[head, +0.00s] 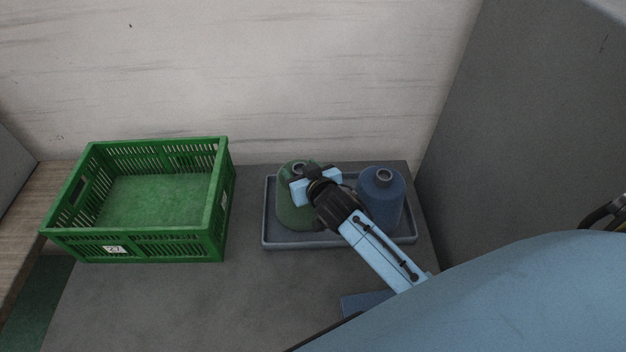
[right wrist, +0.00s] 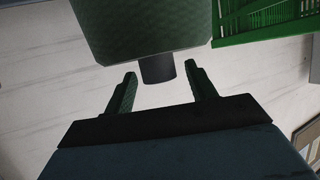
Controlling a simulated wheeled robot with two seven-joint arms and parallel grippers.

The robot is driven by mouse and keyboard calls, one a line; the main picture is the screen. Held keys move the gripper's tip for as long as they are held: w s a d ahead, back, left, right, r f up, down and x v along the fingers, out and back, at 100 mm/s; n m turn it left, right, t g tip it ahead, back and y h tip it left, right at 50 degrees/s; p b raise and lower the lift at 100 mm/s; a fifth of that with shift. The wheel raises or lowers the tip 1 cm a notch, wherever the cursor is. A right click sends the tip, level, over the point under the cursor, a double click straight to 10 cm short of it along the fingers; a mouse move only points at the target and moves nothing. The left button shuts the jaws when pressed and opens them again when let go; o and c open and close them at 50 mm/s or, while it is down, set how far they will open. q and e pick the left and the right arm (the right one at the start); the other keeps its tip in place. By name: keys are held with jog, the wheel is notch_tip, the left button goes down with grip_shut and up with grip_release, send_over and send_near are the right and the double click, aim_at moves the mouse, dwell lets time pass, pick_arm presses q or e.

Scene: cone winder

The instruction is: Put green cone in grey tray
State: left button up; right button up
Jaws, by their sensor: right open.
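The green cone (head: 290,215) stands upright in the left half of the grey tray (head: 335,240), in the head view. My right gripper (head: 308,178) is at the top of the cone and hides part of it. In the right wrist view, the open fingers (right wrist: 160,85) sit on either side of the dark tip of the green cone (right wrist: 145,30), with a gap on both sides. My left gripper is not in view.
A blue cone (head: 380,200) stands upright in the right half of the tray, close to my right arm. A green crate (head: 160,245), empty and labelled 27, stands to the left. A wall closes off the back, a grey panel (head: 530,130) the right.

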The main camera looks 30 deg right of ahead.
jog(key=v, duration=1)
jog(key=shift+s+r, duration=0.15)
jog(key=shift+s, duration=0.2)
